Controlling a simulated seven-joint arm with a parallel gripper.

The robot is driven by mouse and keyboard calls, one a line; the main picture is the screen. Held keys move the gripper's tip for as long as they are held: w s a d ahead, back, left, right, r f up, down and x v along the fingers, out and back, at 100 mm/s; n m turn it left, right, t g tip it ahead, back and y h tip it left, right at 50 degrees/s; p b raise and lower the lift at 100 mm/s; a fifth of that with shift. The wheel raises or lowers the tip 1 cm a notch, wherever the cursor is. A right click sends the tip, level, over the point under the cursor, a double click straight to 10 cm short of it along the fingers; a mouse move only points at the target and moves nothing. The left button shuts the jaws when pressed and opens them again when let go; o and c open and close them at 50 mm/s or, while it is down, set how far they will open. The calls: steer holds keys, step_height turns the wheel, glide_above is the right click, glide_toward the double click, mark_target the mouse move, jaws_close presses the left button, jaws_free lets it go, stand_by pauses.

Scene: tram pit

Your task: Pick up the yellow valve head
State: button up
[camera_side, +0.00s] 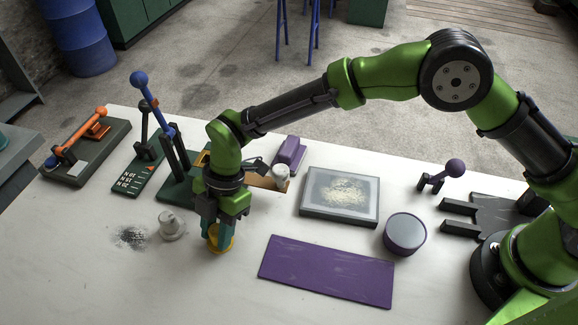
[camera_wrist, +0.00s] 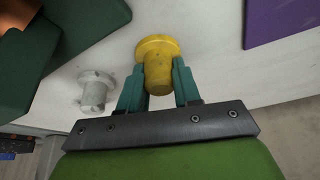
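The yellow valve head (camera_wrist: 158,66) has a round flange and a narrower stub. In the wrist view it sits between the two teal fingers of my gripper (camera_wrist: 158,84), which lie against both sides of the stub with no clear gap. In the side view my gripper (camera_side: 221,232) points straight down, and the yellow valve head (camera_side: 228,240) shows low between its fingertips, at or very near the white tabletop. The fingers hide part of it there; I cannot tell whether it is clear of the table.
A similar pale grey valve head (camera_side: 171,227) stands just left of my gripper, beside a dark scuffed patch (camera_side: 131,237). A green stand with a blue-knobbed lever (camera_side: 178,151) rises close behind. A flat purple mat (camera_side: 326,271) lies to the right, and a grey tray (camera_side: 339,216) behind it.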

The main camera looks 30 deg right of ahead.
mark_target(211, 235)
jaws_close()
steer(key=shift+r, duration=0.15)
steer(key=shift+r, duration=0.55)
step_height(211, 235, up, 3)
steer(key=shift+f, duration=0.2)
steer(key=s+d, duration=0.3)
steer(key=d, duration=0.1)
steer(key=s+d, duration=0.3)
steer(key=d, duration=0.1)
steer(key=s+d+r, duration=0.1)
steer(key=s+d, duration=0.3)
steer(key=shift+d, duration=0.2)
